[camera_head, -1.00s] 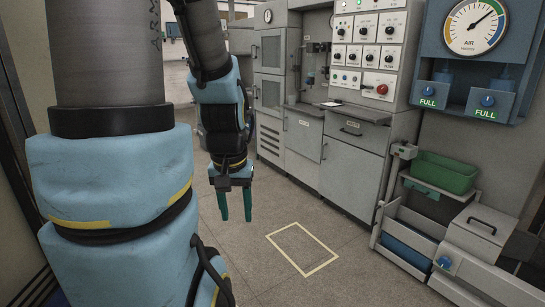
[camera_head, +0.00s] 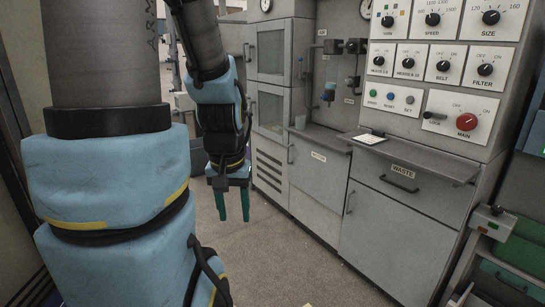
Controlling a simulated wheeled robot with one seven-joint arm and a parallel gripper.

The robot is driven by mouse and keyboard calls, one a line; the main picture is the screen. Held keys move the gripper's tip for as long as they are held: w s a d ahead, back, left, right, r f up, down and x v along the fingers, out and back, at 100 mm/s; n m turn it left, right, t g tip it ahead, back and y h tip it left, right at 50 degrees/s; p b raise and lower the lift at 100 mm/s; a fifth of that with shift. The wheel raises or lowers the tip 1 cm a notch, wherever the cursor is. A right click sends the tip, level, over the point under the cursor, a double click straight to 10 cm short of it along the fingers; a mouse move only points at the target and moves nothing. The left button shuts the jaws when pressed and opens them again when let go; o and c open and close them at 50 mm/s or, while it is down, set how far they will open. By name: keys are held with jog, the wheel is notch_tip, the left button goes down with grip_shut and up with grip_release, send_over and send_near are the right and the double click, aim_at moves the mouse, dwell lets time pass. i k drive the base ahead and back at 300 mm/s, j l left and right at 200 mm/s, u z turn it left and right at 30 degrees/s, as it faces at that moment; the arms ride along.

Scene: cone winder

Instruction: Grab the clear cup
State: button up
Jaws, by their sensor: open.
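A small pale, see-through object (camera_head: 300,122) that looks like the clear cup stands on the counter ledge, below the pipes and valves. It is too small to make out in detail. My gripper (camera_head: 233,207) hangs pointing down with its two green fingers apart and nothing between them. It is over the open floor, left of and lower in the picture than the cup, and apart from it.
The counter (camera_head: 322,140) has drawers and doors beneath it. A flat pad (camera_head: 369,138) lies on the ledge beside the control panel (camera_head: 437,62). A green bin (camera_head: 519,251) stands at the right edge. The floor (camera_head: 285,270) in front of the cabinets is clear.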

aim_at(300, 119)
jog(key=i, duration=2.35)
jog(key=i+j+z, duration=0.1)
jog(key=i+z, duration=0.25)
jog(key=i, duration=0.7)
